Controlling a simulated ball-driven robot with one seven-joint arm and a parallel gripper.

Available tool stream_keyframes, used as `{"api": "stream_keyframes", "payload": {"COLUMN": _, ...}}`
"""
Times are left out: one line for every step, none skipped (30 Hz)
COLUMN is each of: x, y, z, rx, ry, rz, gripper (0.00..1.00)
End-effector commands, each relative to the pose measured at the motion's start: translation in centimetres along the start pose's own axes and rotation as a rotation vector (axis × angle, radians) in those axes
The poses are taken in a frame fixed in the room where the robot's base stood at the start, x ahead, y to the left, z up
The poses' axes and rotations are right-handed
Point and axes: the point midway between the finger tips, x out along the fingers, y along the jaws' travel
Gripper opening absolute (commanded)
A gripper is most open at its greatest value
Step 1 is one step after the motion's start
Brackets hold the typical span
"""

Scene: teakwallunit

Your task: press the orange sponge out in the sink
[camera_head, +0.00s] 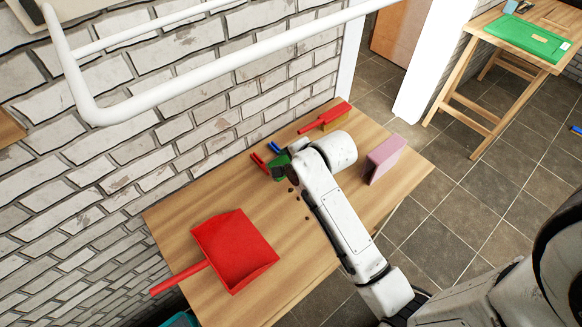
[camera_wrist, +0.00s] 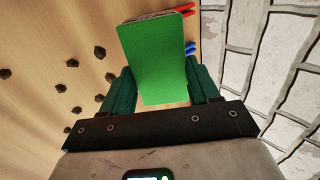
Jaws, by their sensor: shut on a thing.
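My gripper (camera_wrist: 163,84) is shut on a green block (camera_wrist: 158,50). The block is flat-faced and sits between the two dark green fingers in the wrist view. In the head view my gripper (camera_head: 283,163) is over the wooden table near the brick wall, and the block shows only as a small green patch beside my white arm. I cannot tell whether the block touches the table. I see no orange sponge and no sink in either view.
On the wooden table (camera_head: 180,222) lie a red dustpan (camera_head: 235,250), a red brush (camera_head: 326,117), a pink block (camera_head: 385,158) and small red and blue pieces (camera_head: 276,147). Several dark crumbs (camera_wrist: 72,63) lie beside my gripper. A green board (camera_head: 527,38) is on another table.

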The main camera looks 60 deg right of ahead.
Motion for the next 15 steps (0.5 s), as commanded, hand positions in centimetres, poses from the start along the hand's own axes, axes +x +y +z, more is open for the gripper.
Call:
{"api": "stream_keyframes", "payload": {"x": 0.7, "y": 0.0, "z": -0.1, "rx": 0.000, "ry": 0.000, "rz": 0.002, "gripper": 0.27}}
{"api": "stream_keyframes", "payload": {"x": 0.9, "y": 0.4, "z": -0.1, "rx": 0.001, "ry": 0.000, "rz": 0.004, "gripper": 0.27}}
{"api": "stream_keyframes", "payload": {"x": 1.3, "y": 0.8, "z": 0.0, "rx": 0.001, "ry": 0.000, "rz": 0.005, "gripper": 0.27}}
{"api": "stream_keyframes", "payload": {"x": 1.7, "y": 1.1, "z": 0.0, "rx": 0.001, "ry": -0.001, "rz": 0.005, "gripper": 0.27}}
{"api": "stream_keyframes", "payload": {"x": 1.9, "y": 1.3, "z": 0.0, "rx": 0.001, "ry": 0.000, "rz": 0.004, "gripper": 0.27}}
{"api": "stream_keyframes", "payload": {"x": 2.3, "y": 1.6, "z": 0.0, "rx": 0.001, "ry": 0.000, "rz": 0.003, "gripper": 0.27}}
{"api": "stream_keyframes", "payload": {"x": 2.5, "y": 1.7, "z": 0.0, "rx": 0.001, "ry": 0.000, "rz": 0.003, "gripper": 0.27}}
{"api": "stream_keyframes", "payload": {"x": 2.6, "y": 1.8, "z": 0.0, "rx": 0.001, "ry": 0.000, "rz": 0.001, "gripper": 0.27}}
{"api": "stream_keyframes", "payload": {"x": 2.7, "y": 1.9, "z": 0.0, "rx": 0.000, "ry": 0.000, "rz": 0.000, "gripper": 0.27}}
{"api": "stream_keyframes", "payload": {"x": 2.8, "y": 1.9, "z": 0.0, "rx": 0.000, "ry": 0.000, "rz": 0.000, "gripper": 0.27}}
{"api": "stream_keyframes", "payload": {"x": 2.8, "y": 1.9, "z": 0.0, "rx": 0.000, "ry": 0.000, "rz": -0.001, "gripper": 0.27}}
{"api": "stream_keyframes", "payload": {"x": 2.8, "y": 1.9, "z": 0.0, "rx": 0.000, "ry": 0.000, "rz": -0.001, "gripper": 0.27}}
{"api": "stream_keyframes", "payload": {"x": 2.8, "y": 1.9, "z": 0.0, "rx": 0.000, "ry": 0.000, "rz": -0.001, "gripper": 0.27}}
{"api": "stream_keyframes", "payload": {"x": 2.8, "y": 1.9, "z": 0.0, "rx": 0.000, "ry": 0.000, "rz": -0.001, "gripper": 0.27}}
{"api": "stream_keyframes", "payload": {"x": 2.8, "y": 1.9, "z": 0.0, "rx": 0.000, "ry": 0.000, "rz": 0.000, "gripper": 0.27}}
